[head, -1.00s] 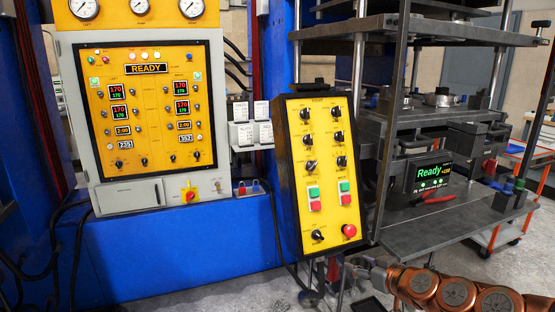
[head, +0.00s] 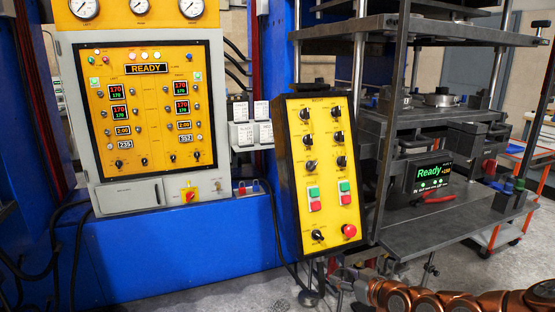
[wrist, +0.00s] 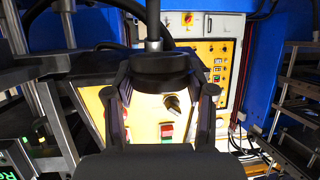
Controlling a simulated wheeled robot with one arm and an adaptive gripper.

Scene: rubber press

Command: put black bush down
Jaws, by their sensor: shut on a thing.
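My gripper (wrist: 160,84) is in the wrist view, with a finger on each side of a round black bush (wrist: 160,67). It is shut on the bush. A vertical metal rod stands above the bush in that view; I cannot tell whether the two touch. The bush's underside and the surface below it are hidden. In the head view my copper-coloured arm is at the lower right, and the bush cannot be made out there.
The yellow button panel (head: 318,170) stands left of the press shelf (head: 450,228). The control cabinet (head: 150,120) is further left.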

